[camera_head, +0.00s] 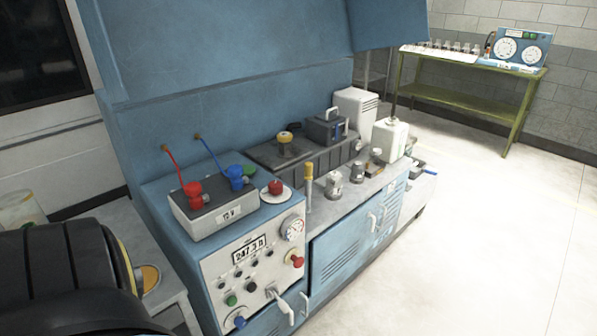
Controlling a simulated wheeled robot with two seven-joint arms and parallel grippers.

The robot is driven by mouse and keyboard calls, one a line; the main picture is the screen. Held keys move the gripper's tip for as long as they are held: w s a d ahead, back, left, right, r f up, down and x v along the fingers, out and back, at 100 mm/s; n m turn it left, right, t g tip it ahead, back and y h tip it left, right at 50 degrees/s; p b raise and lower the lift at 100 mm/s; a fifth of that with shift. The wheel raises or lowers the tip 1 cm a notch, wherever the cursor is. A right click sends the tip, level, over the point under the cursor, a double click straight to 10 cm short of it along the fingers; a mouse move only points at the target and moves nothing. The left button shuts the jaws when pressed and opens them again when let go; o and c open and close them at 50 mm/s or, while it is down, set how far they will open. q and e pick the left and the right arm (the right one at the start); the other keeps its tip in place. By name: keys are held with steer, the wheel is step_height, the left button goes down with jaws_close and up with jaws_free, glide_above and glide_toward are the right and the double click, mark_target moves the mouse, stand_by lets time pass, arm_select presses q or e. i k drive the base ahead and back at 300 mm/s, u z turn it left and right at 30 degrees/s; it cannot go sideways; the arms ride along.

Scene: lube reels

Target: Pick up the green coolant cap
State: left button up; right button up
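A small green object (249,170), which looks like the green cap, sits just behind and right of the blue battery clamp (236,177). It is small, and the clamp hides part of it. A red cap (276,187) sits on a white disc to its right. A yellow cap (285,137) stands farther back on a dark box. Neither of my grippers shows in the head view.
A 12 V battery box (228,208) with a red clamp (193,189) stands in front of the green object. A yellow-handled tool (309,172) and metal fittings (334,186) are to the right. A green table (468,100) stands far back. The right floor is clear.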

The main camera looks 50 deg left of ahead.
mark_target(249, 170)
steer(key=z, duration=0.25)
steer(key=k, duration=0.4)
steer(key=z, duration=0.2)
steer(key=i, duration=1.95)
steer(key=u, duration=1.5)
steer(key=i, duration=1.1)
steer(key=u, duration=1.3)
